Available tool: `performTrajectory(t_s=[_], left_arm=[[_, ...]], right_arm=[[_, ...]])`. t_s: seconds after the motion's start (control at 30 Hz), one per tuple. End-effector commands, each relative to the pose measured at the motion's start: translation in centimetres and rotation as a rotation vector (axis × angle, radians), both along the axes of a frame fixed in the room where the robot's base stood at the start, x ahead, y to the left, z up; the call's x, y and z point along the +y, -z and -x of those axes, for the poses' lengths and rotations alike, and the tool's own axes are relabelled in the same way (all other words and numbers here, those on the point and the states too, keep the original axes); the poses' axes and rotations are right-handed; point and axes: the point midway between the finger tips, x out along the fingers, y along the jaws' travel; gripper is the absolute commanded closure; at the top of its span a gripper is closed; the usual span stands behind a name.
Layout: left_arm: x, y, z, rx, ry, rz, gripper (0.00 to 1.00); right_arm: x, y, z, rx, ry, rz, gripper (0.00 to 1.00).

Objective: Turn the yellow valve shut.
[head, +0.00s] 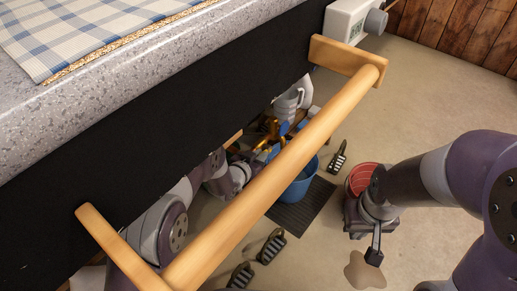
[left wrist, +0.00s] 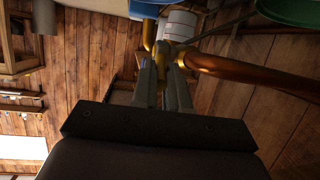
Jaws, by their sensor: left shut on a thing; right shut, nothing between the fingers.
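The yellow valve (head: 269,127) is under the counter in the head view, small and partly hidden by the wooden rail. In the left wrist view a yellow part of it (left wrist: 149,35) shows at my left fingertips, beside a copper-coloured pipe (left wrist: 235,70). My left gripper (left wrist: 163,58) is shut on the yellow valve; the fingers hide part of it, and its turn angle cannot be told. In the head view my left arm reaches in under the counter. My right gripper (head: 374,256) is shut and empty, low over the floor at the right, away from the valve.
A wooden rail (head: 280,165) crosses in front of the counter (head: 150,75). Below are a blue bucket (head: 298,190) on a dark mat (head: 305,210), a white jug (head: 288,103) and several dark brushes (head: 271,246). A red round thing (head: 361,178) is beside my right arm. A puddle (head: 365,271) lies on the floor.

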Motion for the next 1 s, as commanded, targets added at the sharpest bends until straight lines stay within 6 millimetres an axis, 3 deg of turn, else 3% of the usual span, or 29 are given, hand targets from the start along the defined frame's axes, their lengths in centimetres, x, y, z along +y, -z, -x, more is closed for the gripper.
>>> performTrajectory(t_s=[0.03, 0.33, 1.0], left_arm=[[-0.1, -1.0, 0.0, 0.027, 0.001, -0.017, 1.0], [-0.4, -1.4, -0.4, 0.164, 0.001, -0.109, 1.0], [-0.4, -1.2, -0.6, 0.222, 0.0, -0.146, 1.0]], right_arm=[[0.0, -1.6, 0.0, 0.0, 0.0, 0.0, 1.0], [0.0, -4.3, 0.0, 0.0, 0.0, 0.0, 1.0], [0.0, -5.0, 0.0, 0.0, 0.0, 0.0, 1.0]])
